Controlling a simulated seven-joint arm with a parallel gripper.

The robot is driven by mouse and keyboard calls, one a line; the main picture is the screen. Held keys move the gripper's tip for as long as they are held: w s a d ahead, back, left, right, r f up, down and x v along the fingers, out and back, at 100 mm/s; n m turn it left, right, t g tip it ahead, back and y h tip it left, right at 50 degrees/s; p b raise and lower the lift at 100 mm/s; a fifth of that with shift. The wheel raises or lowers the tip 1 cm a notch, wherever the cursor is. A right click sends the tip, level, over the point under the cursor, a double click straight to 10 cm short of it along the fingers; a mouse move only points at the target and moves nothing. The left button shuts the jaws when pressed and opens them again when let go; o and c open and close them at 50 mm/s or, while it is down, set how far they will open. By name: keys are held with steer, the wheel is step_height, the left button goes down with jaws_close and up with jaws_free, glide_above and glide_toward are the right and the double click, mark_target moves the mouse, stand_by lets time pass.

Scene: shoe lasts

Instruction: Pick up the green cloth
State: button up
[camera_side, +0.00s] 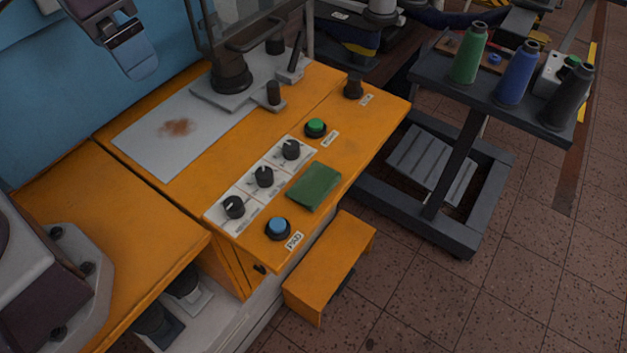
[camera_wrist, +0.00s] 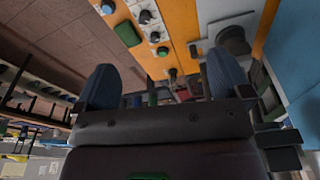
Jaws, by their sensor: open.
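The green cloth (camera_side: 314,187) lies folded flat on the orange machine top, close to its front edge, between a green button and a blue button. It also shows in the wrist view (camera_wrist: 127,34), small and near the top. My gripper (camera_wrist: 166,85) shows in the wrist view with its two blue-grey fingers wide apart and nothing between them. It is well away from the cloth. The fingers do not show in the side view.
Black knobs (camera_side: 263,177) stand left of the cloth, with the green button (camera_side: 315,127) behind it and the blue button (camera_side: 278,228) in front. An orange step (camera_side: 335,262) is below the edge. A dark cart (camera_side: 484,98) with thread spools stands at right.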

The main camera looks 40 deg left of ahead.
steer(key=w+d+f+g, duration=0.2)
steer(key=w+d+f, duration=0.4)
steer(key=w+f, duration=0.1)
steer(key=n, duration=0.2)
glide_above(319, 174)
step_height(319, 174, down, 10)
steer(key=r, duration=0.1)
step_height(319, 174, down, 13)
steer(key=shift+f, duration=0.15)
steer(key=shift+c, duration=0.4)
steer(key=c, duration=0.9)
